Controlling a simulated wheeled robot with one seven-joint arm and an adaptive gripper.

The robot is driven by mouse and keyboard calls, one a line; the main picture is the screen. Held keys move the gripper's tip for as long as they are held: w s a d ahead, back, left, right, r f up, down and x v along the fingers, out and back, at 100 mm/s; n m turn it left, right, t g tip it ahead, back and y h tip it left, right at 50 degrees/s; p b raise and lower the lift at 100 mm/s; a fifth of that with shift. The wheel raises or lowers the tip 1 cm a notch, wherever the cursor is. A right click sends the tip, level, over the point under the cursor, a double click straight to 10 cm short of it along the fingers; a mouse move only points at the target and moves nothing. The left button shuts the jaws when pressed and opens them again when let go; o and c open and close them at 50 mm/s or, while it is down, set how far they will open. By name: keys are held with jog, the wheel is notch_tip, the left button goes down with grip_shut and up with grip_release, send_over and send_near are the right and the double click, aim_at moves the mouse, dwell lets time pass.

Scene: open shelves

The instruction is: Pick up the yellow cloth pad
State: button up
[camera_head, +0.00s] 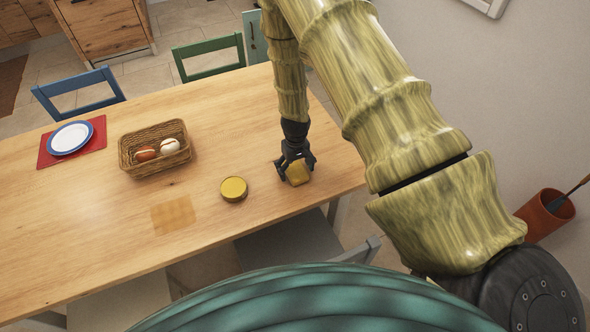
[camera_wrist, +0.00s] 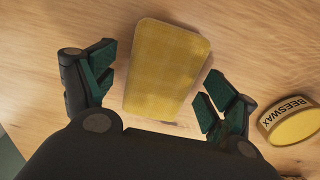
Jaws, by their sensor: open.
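The yellow cloth pad (camera_wrist: 167,68) lies flat on the wooden table in the wrist view, a rounded rectangle with a faint check pattern. In the head view the pad (camera_head: 298,174) is near the table's right end, partly hidden by my gripper. My gripper (camera_head: 293,165) is low over the table at the pad. In the wrist view my gripper (camera_wrist: 158,92) is open, with one finger on each side of the pad. A gap shows between each finger and the pad's sides.
A round beeswax tin (camera_head: 233,188) stands left of my gripper; its label shows in the wrist view (camera_wrist: 292,121). A wicker basket (camera_head: 154,164) holds two round items. A plate (camera_head: 70,138) sits on a red mat (camera_head: 98,141). A square patch (camera_head: 173,215) marks the table (camera_head: 80,240).

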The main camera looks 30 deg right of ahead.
aim_at(296, 169)
jog(key=shift+w+f, duration=0.1)
jog(key=shift+w, duration=0.05)
jog(key=shift+c, duration=0.6)
jog(key=c, duration=1.1)
jog(key=shift+o, duration=0.2)
notch_tip(296, 169, up, 2)
jog(key=shift+b, duration=0.75)
jog(key=shift+s+r+b, duration=0.35)
jog(key=shift+r+b, duration=0.25)
jog(key=shift+r, duration=0.1)
jog(key=s+a+r+b, duration=0.1)
jog(key=s+a+b, duration=0.1)
jog(key=s, duration=0.5)
jog(key=s+a+b, duration=0.2)
jog(key=s+b, duration=0.1)
jog(key=s, duration=0.5)
jog(key=shift+a+r, duration=0.2)
jog(key=shift+r, duration=0.15)
jog(key=shift+w, duration=0.1)
